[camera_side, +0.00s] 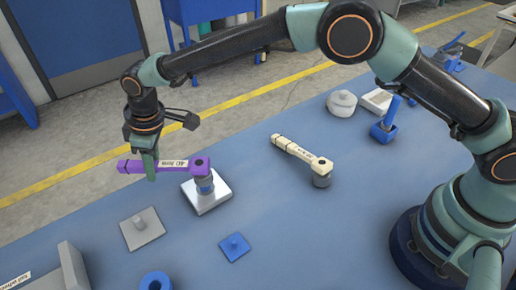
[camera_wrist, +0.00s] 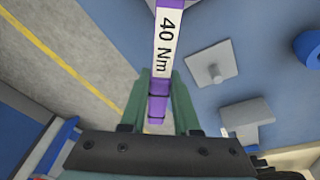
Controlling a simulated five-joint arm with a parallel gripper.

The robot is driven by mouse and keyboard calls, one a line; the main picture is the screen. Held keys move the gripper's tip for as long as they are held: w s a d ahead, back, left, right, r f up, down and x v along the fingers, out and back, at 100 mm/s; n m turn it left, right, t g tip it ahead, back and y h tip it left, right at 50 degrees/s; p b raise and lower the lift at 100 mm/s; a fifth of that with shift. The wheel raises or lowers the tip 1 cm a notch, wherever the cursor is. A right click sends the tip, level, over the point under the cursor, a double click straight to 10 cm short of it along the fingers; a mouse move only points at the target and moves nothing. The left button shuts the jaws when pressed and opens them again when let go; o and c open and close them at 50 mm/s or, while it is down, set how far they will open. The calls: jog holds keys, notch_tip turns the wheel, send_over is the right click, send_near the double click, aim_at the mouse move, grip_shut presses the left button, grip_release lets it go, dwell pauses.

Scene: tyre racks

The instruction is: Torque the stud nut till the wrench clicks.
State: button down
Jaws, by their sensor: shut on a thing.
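A purple torque wrench (camera_side: 181,165) lies level in the side view, its head (camera_side: 202,164) at the right above a white square plate (camera_side: 217,199). A grey socket under the head reaches down to the middle of that plate; the stud and nut are hidden, so I cannot tell how fully it is seated. My gripper (camera_side: 150,172) is shut on the left part of the wrench handle. In the wrist view, the handle (camera_wrist: 158,88) runs between the fingers of my gripper (camera_wrist: 157,78), and its white label (camera_wrist: 166,42) reads 40 Nm.
A cream wrench (camera_side: 300,152) with a socket lies to the right. A grey studded plate (camera_side: 142,229), a blue studded plate (camera_side: 235,247) and a blue ring (camera_side: 156,281) are in front. A white lidded pot (camera_side: 341,104) and blue holder (camera_side: 382,132) stand back right. Free table surrounds the white plate.

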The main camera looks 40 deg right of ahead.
jog(key=shift+f, duration=0.55)
jog(key=shift+f, duration=0.15)
jog(key=shift+w+d+m, duration=1)
jog(key=shift+w+m, duration=0.05)
jog(key=shift+m, duration=0.45)
jog(key=shift+w+d+m, duration=0.45)
jog(key=shift+d+m, duration=0.3)
jog(key=shift+m, duration=0.25)
jog(key=s+a+n, duration=0.2)
jog(key=n, duration=0.1)
jog(key=shift+a, duration=0.3)
jog(key=shift+s+a+n, duration=0.45)
jog(key=shift+s+n, duration=0.05)
jog(key=shift+n, duration=0.5)
